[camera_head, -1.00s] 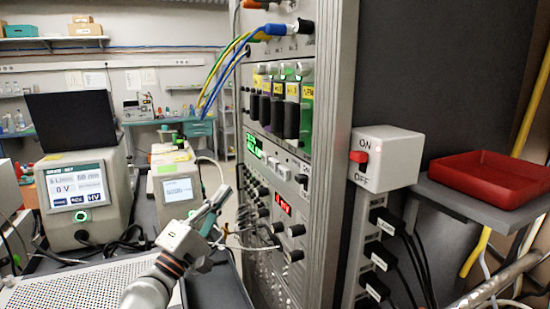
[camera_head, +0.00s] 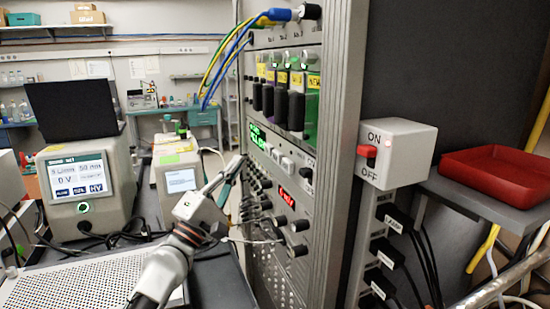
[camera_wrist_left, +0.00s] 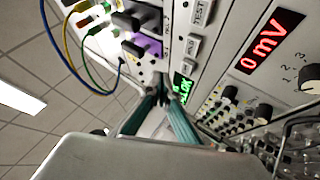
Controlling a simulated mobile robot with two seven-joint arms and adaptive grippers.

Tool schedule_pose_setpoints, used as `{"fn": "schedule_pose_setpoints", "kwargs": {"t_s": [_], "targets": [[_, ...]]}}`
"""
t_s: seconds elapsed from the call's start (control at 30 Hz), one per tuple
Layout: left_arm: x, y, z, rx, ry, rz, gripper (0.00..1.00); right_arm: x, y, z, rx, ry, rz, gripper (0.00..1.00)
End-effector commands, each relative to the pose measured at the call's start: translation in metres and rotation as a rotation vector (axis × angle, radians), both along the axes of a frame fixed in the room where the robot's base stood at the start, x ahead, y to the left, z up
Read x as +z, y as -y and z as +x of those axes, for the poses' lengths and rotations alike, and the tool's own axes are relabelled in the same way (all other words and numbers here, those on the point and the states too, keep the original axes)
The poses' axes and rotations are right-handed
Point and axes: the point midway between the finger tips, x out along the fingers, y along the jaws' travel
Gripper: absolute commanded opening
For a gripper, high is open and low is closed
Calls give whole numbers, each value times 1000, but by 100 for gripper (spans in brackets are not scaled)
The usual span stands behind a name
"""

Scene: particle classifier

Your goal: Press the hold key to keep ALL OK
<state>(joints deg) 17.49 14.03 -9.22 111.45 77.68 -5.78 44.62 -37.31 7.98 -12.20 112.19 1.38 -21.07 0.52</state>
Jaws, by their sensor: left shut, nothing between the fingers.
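The instrument rack's small green display (camera_head: 257,136) shows lit text in the head view. It also shows in the left wrist view (camera_wrist_left: 182,88), where the text seems to end in "OK". A row of pale keys (camera_head: 276,155) sits beside it. In the left wrist view one key reads TEST (camera_wrist_left: 201,12); the lettering on the key next to it (camera_wrist_left: 193,45) is too small to read. My left gripper (camera_head: 240,158) is shut and empty, its tips close to the display's end of the key row. I cannot tell whether they touch the panel. My right gripper is not in view.
Below the keys are a red display (camera_wrist_left: 267,40) reading 0 mV, knobs and cables. Blue and yellow cables (camera_head: 228,55) hang above. A perforated plate (camera_head: 85,280) lies at lower left.

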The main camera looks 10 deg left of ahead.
Motion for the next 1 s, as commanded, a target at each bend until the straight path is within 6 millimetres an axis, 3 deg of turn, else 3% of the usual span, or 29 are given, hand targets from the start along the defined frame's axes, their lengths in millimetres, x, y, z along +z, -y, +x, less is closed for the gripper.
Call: {"fn": "schedule_pose_setpoints", "kwargs": {"t_s": [0.4,1.0], "targets": [[0,42,28,-2,0,-1,0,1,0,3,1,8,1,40],[0,50,33,-1,0,0,0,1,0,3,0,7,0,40]]}}
